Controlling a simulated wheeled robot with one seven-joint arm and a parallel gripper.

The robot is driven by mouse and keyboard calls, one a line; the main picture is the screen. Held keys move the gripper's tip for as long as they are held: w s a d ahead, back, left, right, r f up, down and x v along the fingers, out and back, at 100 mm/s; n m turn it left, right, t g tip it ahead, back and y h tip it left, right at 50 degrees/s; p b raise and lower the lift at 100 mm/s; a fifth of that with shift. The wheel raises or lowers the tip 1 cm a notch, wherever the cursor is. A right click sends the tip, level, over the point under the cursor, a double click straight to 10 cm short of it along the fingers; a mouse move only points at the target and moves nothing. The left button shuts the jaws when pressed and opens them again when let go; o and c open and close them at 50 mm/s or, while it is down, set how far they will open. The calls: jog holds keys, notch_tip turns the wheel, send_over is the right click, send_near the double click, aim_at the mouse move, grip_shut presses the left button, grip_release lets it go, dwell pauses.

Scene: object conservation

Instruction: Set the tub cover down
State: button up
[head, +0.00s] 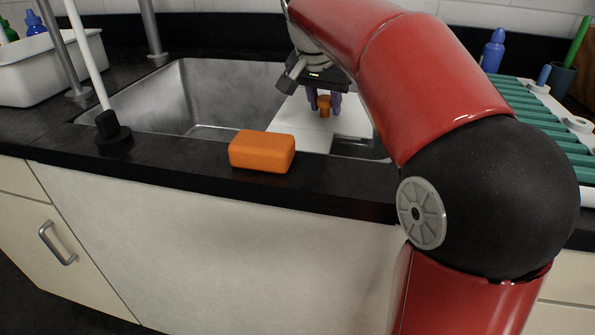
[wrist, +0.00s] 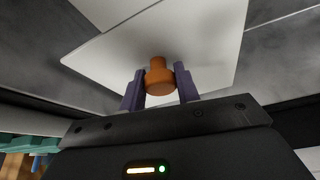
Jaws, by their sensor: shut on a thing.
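The tub cover is a flat white panel (head: 350,118) with an orange knob (head: 324,104), over the right part of the steel sink (head: 215,90). My gripper (head: 323,98) has its dark purple fingers on both sides of the knob and is shut on it. In the wrist view the orange knob (wrist: 159,80) is between the fingertips, and the white panel (wrist: 205,45) spreads out around it. Another white surface shows along the panel's edge; I cannot tell how far apart they are. My arm hides part of the sink's right side.
An orange block (head: 262,151) lies on the black counter's front edge. A faucet-like white rod on a black base (head: 113,131) stands left of it. A white bin (head: 50,70) is at the far left. A green ribbed rack (head: 545,125) and blue bottle (head: 493,52) are at right.

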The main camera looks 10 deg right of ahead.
aim_at(313, 129)
notch_tip(313, 129, down, 16)
jog(key=shift+f+b, duration=0.2)
jog(key=shift+b, duration=0.65)
jog(key=shift+f, duration=0.1)
jog(key=o, duration=1.1)
jog(key=v, duration=1.2)
jog(key=shift+p, duration=0.4)
